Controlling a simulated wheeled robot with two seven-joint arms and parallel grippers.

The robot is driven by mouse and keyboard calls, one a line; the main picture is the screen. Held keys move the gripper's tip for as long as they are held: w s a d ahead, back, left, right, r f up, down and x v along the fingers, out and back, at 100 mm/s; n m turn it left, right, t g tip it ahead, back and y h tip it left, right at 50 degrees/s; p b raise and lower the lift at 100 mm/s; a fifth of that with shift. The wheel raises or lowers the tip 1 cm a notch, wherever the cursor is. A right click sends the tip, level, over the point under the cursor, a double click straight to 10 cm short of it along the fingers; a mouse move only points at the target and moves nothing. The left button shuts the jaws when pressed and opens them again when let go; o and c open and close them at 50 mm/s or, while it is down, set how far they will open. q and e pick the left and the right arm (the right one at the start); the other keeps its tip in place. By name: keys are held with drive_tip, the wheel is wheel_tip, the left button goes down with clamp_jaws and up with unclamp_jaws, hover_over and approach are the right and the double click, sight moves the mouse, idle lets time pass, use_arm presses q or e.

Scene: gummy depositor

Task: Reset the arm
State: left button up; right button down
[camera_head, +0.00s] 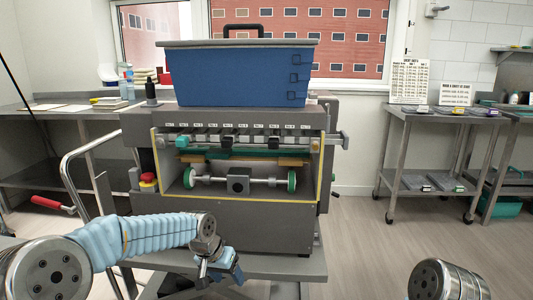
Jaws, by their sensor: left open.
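My left arm, in a light blue sleeve, reaches in from the lower left. My left gripper (222,276) is at its end, low in front of the depositor, open with nothing seen between its fingers. The gummy depositor (250,212) is a grey machine with a yellow-edged front opening, a row of labelled parts and a shaft with green wheels. A blue hopper (240,75) with a grey lid and a black handle sits on top. Of my right arm only a metal link shows at the lower right; its gripper is out of view.
A metal cart (437,113) with signs and small items stands at the right. A steel counter (62,112) with papers and bottles is at the left. A tubular push handle (75,185) rises beside the depositor. The floor (365,245) at the right is clear.

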use_arm(q)
drive_tip(key=s+d+f+n+g+h, duration=0.1)
drive_tip(key=s+f, duration=0.2)
drive_tip(key=f, duration=0.4)
drive_tip(key=s+f, duration=0.4)
drive_tip(key=f, duration=0.4)
drive_tip(key=s+f+n, duration=0.2)
drive_tip(key=s+f, duration=0.5)
drive_tip(key=s, duration=0.3)
drive_tip(key=s+a+f+n, duration=0.1)
drive_tip(key=s+f+n, duration=0.1)
drive_tip(key=s+f, duration=0.5)
drive_tip(key=s, duration=0.4)
drive_tip(key=shift+f+g, duration=0.15)
drive_tip(key=shift+g, duration=0.25)
drive_tip(key=shift+c, duration=0.2)
